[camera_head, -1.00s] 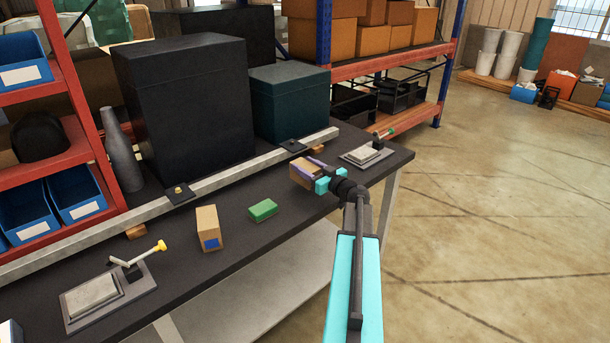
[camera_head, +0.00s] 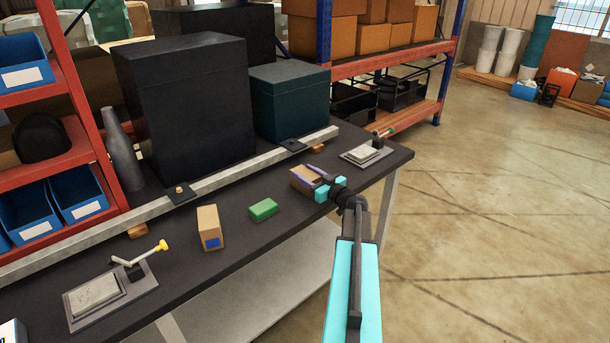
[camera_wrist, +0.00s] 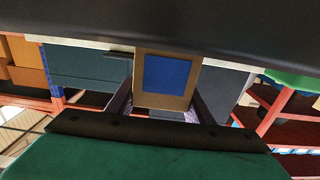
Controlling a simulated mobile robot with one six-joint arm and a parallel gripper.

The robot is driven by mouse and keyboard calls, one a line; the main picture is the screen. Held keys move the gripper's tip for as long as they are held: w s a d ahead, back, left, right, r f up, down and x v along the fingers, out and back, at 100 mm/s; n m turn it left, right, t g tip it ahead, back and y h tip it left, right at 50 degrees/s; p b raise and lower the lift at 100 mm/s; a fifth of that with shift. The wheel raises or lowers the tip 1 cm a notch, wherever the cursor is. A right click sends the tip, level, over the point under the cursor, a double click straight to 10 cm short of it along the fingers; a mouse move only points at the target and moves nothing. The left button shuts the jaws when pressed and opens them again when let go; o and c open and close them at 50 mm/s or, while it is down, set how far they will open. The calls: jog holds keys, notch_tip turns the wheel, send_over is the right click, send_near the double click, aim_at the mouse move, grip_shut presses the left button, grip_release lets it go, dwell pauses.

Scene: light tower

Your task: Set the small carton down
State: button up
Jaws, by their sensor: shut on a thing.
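A small brown carton (camera_head: 302,180) is held in my gripper (camera_head: 316,179) over the right part of the dark workbench (camera_head: 245,240). My gripper's purple fingers are shut on its sides. The carton is very low over the bench top; I cannot tell whether it touches. In the wrist view the carton (camera_wrist: 168,95) shows its end with a blue square, between the two dark fingers. The gripper covers part of it in the head view.
A green block (camera_head: 263,209) and another brown carton with a blue patch (camera_head: 209,228) stand to the left. A toggle clamp on a plate (camera_head: 366,154) sits to the right. A metal rail (camera_head: 230,178) runs behind. Bare bench lies between block and held carton.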

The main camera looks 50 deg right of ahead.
jog(key=shift+f, duration=0.15)
jog(key=o, duration=1.1)
jog(key=shift+r, duration=0.2)
jog(key=s+b, duration=0.1)
jog(key=s, duration=0.3)
jog(key=s+b, duration=0.1)
jog(key=s, duration=0.3)
jog(key=s+a+b, duration=0.1)
jog(key=s, duration=0.3)
jog(key=shift+f, duration=0.1)
